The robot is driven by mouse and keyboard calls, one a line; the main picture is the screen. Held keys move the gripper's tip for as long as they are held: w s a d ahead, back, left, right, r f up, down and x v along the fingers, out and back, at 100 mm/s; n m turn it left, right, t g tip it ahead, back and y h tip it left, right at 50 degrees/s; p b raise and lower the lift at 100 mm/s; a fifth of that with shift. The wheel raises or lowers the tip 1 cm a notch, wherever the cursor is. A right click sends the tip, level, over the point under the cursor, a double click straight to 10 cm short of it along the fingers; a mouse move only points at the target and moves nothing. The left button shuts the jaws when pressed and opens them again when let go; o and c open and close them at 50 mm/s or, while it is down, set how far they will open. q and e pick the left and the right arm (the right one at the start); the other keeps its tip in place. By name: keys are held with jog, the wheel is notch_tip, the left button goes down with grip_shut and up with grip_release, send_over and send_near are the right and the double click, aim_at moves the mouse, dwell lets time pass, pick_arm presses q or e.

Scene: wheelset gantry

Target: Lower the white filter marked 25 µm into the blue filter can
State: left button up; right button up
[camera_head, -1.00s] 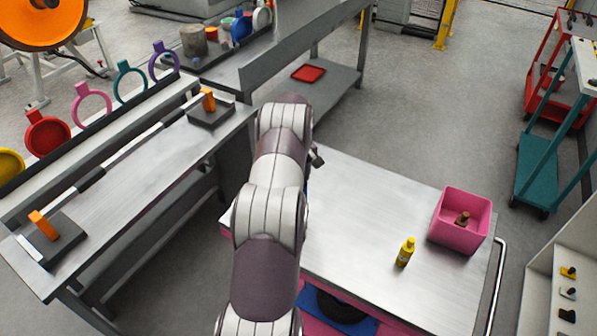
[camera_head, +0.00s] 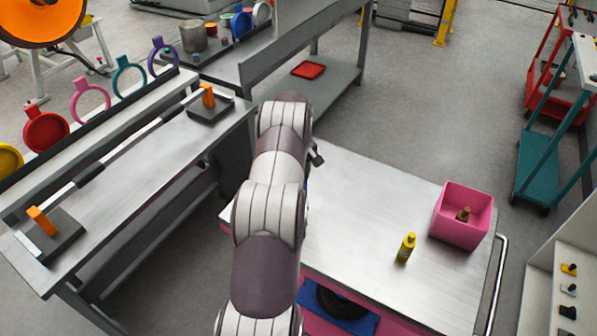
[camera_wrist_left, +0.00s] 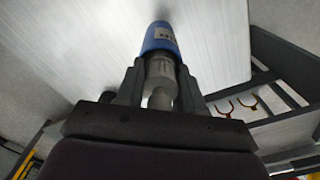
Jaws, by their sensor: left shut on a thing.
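In the left wrist view, my left gripper (camera_wrist_left: 157,84) is shut on a pale grey-white cylinder, the filter (camera_wrist_left: 161,68). Its far end meets the rim of the blue filter can (camera_wrist_left: 158,38), which has a white label. The filter looks in line with the can; how deep it sits inside cannot be told. No 25 µm marking is readable. In the head view my arm hides the filter and nearly all of the can; only a dark bit of the gripper shows beside the arm. My right gripper is out of view.
The metal-topped cart (camera_head: 365,205) holds a yellow bottle (camera_head: 406,248) and a pink box (camera_head: 461,228) with a brownish object inside. A grey bench (camera_head: 140,165) with a long bar on orange-clamped stands is at left. The cart top between arm and bottle is clear.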

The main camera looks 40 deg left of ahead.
pick_arm(q)
jog(key=o, duration=1.2)
notch_tip(320, 180, up, 3)
jog(key=shift+f+b, duration=0.1)
jog(key=shift+b, duration=0.35)
notch_tip(320, 180, up, 10)
jog(key=p, duration=0.9)
jog(key=shift+f, duration=0.1)
